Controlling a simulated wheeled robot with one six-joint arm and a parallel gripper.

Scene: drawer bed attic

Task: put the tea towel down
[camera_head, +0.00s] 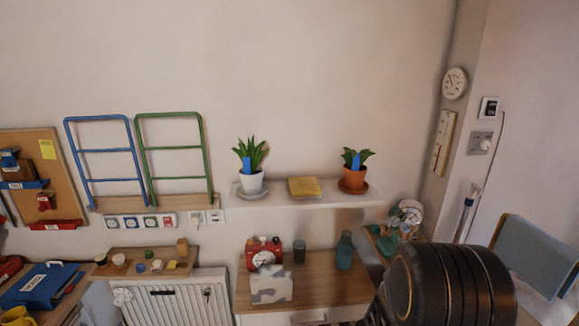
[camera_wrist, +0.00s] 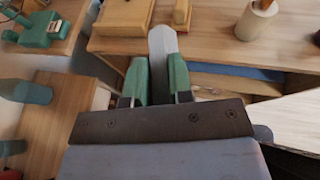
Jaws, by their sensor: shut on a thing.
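In the wrist view my gripper (camera_wrist: 158,78) has two green fingers closed on a narrow grey thing (camera_wrist: 163,42). It looks like the tea towel seen edge on, but its cloth and full shape cannot be made out. It sticks out past the fingertips toward a wooden surface (camera_wrist: 215,45); whether it touches that surface is unclear. In the head view my dark arm fills the lower right, and my gripper and the held thing are hidden.
Above, a shelf (camera_head: 285,200) bears two potted plants and a yellow folded thing (camera_head: 304,187). A blue-backed chair (camera_head: 535,255) stands right.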

